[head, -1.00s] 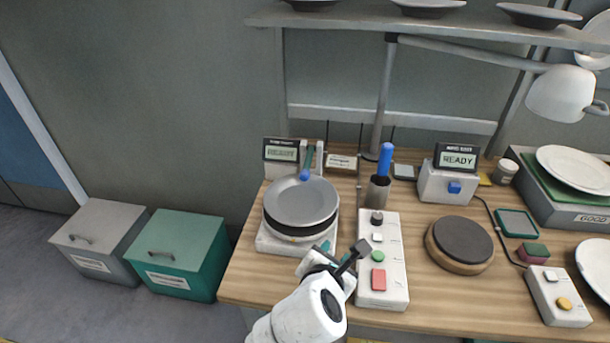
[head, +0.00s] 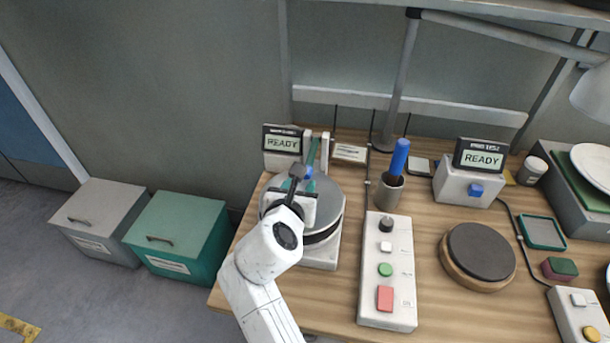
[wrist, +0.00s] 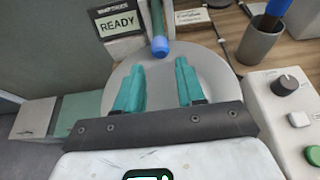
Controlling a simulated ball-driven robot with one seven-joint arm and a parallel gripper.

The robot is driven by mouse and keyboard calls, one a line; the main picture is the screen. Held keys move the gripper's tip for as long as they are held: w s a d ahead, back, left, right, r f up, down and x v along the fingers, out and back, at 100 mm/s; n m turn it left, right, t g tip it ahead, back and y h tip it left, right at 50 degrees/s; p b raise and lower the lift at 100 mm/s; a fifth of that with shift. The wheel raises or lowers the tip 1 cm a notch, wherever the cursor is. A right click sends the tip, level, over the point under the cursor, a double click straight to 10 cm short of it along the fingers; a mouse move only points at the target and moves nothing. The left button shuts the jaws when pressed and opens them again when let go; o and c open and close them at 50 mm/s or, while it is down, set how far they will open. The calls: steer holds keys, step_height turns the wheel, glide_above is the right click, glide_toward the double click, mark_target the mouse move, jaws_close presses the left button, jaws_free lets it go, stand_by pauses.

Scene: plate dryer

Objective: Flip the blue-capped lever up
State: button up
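The blue-capped lever (head: 311,161) stands at the back of the round grey plate unit, with a teal stem and a blue cap. In the wrist view its blue cap (wrist: 160,46) is at the top middle, at the near end of the stem. The lever leans toward me over the plate's rear edge. My gripper (wrist: 160,68) is open and empty, its two teal fingers spread above the grey plate (wrist: 213,75). The cap lies just beyond the fingertips, roughly centred between them. In the head view my gripper (head: 306,187) partly hides the plate and the cap's surroundings.
A READY display (head: 283,142) stands left of the lever, and a small labelled box (head: 350,153) stands right of it. A white button panel (head: 388,270) and a grey cup (head: 389,190) with a blue-handled tool are to the right. Two bins stand on the floor at left.

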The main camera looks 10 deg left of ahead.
steer(key=shift+x, duration=3.1)
steer(key=shift+c, duration=0.2)
steer(key=shift+f, duration=0.1)
jaws_close()
